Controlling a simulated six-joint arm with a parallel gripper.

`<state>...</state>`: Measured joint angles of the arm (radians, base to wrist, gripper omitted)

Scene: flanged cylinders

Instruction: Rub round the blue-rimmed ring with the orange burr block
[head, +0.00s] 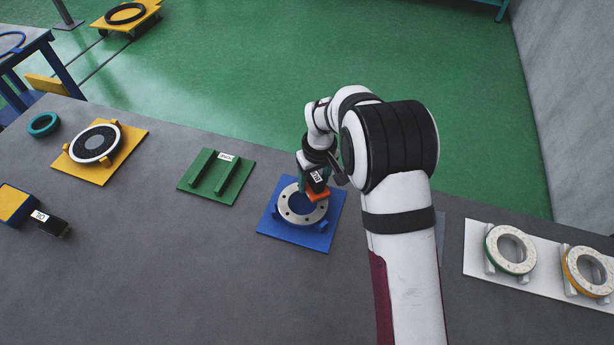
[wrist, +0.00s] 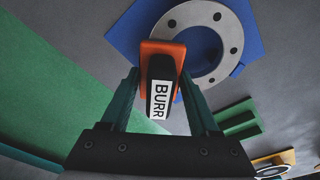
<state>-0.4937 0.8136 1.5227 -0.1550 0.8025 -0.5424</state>
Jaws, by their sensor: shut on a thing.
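The ring (head: 288,213) is a pale grey flange with bolt holes, lying on a blue plate (head: 318,242) at the centre of the bench. It also shows in the wrist view (wrist: 231,50); its blue rim is hard to make out against the plate. My gripper (head: 315,178) is above the ring's far right side. Its fingers (wrist: 161,82) are shut on the burr block (wrist: 161,47), which has an orange base and a black body marked BURR. The orange part (head: 318,195) overlaps the flange in both views. I cannot tell whether it touches.
A green plate with two rails (head: 217,176) lies to the left, then a yellow plate (head: 130,152) with a dark-centred ring. A black labelled block (head: 50,223) lies at far left. A white board (head: 478,262) with green-rimmed and yellow-rimmed rings is at right. The near bench is clear.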

